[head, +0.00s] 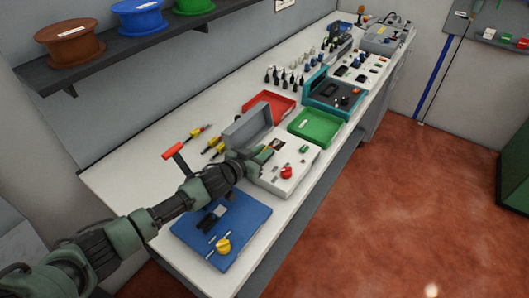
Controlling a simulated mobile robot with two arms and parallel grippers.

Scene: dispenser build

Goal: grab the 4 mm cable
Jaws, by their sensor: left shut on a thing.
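My left gripper (263,155) is at the left edge of a white control box (291,172) with a red knob, in front of its raised grey lid (247,126). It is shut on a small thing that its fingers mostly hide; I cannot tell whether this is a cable. Three spools stand on the wall shelf: brown (70,45), blue (138,17) and green (194,5). No 4 mm label is readable on them. My right gripper is not in view.
A blue mat (252,218) with tools and a yellow knob lies near. A red tray (269,104), a green tray (316,128) and a teal case (333,95) stand behind on the bench. Yellow-and-red hand tools (199,132) lie at left. The floor to the right is clear.

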